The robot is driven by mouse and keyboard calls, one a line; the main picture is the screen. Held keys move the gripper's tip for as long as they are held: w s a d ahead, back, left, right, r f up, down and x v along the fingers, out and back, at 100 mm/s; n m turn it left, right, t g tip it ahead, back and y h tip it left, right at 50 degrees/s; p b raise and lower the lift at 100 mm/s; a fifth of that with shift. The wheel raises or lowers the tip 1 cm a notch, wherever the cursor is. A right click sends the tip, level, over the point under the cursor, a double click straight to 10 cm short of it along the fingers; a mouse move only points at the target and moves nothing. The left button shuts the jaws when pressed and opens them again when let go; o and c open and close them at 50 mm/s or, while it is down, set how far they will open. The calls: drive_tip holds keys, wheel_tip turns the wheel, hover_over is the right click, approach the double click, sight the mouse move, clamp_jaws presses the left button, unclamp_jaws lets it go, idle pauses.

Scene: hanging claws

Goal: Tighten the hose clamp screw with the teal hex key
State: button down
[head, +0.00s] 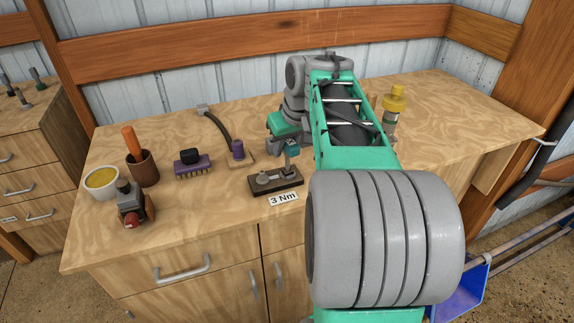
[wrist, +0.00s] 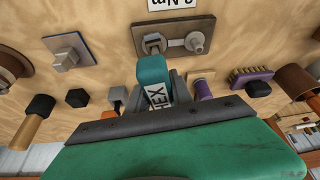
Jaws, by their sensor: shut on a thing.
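The teal hex key's handle (wrist: 153,72), marked HEX, is held between the dark jaws of my gripper (wrist: 164,95). In the head view the teal handle (head: 292,144) is small, above the right part of a dark base plate (head: 264,190). The plate also shows in the wrist view (wrist: 178,22), with a grey block beyond the handle and a round grey fitting (wrist: 195,42) to its right. I cannot tell which part is the clamp screw. The key's tip is hidden in the wrist view, and I cannot tell whether it touches the screw.
A "3 Nm" label (head: 283,198) lies before the plate. To the left are a purple brush (head: 193,167), a brown cup (head: 144,172), a bowl (head: 92,190) and a grey device with a red end (head: 131,207). A yellow-topped bottle (head: 394,101) stands right of my arm.

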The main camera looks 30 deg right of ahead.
drive_tip(key=shift+m+h+b, duration=0.6)
drive_tip(key=shift+m+b, duration=0.25)
drive_tip(key=shift+m, duration=0.65)
drive_tip(key=shift+d+m+g+h, duration=0.15)
drive_tip(key=shift+m+g+h, duration=0.15)
drive_tip(key=shift+m, duration=0.6)
drive_tip(key=shift+s, duration=0.1)
drive_tip(key=shift+d+m+g+h, duration=0.1)
drive_tip(key=shift+m+g+h, duration=0.2)
drive_tip(key=shift+m, duration=0.6)
drive_tip(key=shift+p, duration=0.3)
drive_tip(key=shift+s+d+m+g+h+p, duration=0.1)
drive_tip(key=shift+m+g+h+p, duration=0.15)
drive_tip(key=shift+m+p, duration=0.5)
drive_tip(key=shift+s+d+m+g+h+p, duration=0.15)
drive_tip(key=shift+m+g+p, duration=0.15)
drive_tip(key=shift+m, duration=0.85)
drive_tip(key=shift+w+a, duration=0.1)
